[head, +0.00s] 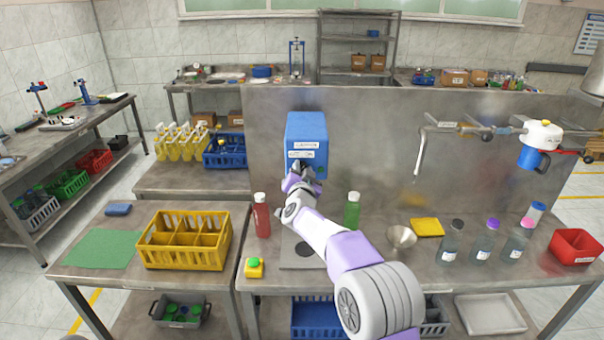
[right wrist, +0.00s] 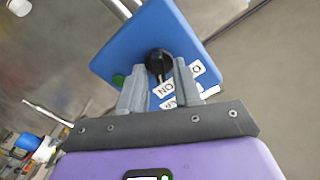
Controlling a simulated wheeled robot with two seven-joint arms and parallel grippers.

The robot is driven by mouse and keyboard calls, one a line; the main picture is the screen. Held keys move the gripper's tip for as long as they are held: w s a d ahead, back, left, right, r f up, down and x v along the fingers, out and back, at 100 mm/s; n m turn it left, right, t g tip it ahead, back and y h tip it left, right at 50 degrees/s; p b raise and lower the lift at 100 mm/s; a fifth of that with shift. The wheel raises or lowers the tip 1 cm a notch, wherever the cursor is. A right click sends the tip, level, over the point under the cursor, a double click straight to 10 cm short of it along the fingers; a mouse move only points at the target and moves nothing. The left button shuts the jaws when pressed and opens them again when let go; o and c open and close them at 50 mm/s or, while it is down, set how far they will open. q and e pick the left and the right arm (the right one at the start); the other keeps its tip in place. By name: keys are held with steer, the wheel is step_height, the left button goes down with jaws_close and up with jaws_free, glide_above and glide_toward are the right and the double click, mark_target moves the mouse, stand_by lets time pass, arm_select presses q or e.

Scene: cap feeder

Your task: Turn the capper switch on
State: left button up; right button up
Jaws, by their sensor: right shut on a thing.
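The capper is a machine with a blue head (head: 306,130) standing at the back of the middle bench against the metal panel. Its blue box (right wrist: 150,35) fills the upper middle of the right wrist view. A black rotary switch knob (right wrist: 159,62) sits on its face, beside a white label (right wrist: 166,88) with "ON" lettering. My right gripper (right wrist: 160,82) is at the front of the box, its two grey fingers on either side of the knob and shut on it. In the head view my right gripper (head: 298,182) covers the switch. My left gripper is not in view.
A red bottle (head: 262,215) and a green bottle (head: 352,210) stand on either side of my arm. A yellow button box (head: 254,268) is at the front left. A metal bowl (head: 401,237) and several clear bottles stand to the right. A yellow crate (head: 150,262) is on the left table.

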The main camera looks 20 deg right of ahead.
stand_by(0.5)
steer(key=o, duration=0.7)
steer(key=shift+c, duration=0.2)
steer(key=shift+s, duration=0.1)
steer(key=b+v, duration=0.1)
steer(key=v, duration=0.6)
steer(key=shift+s, duration=0.2)
steer(key=shift+a, duration=0.1)
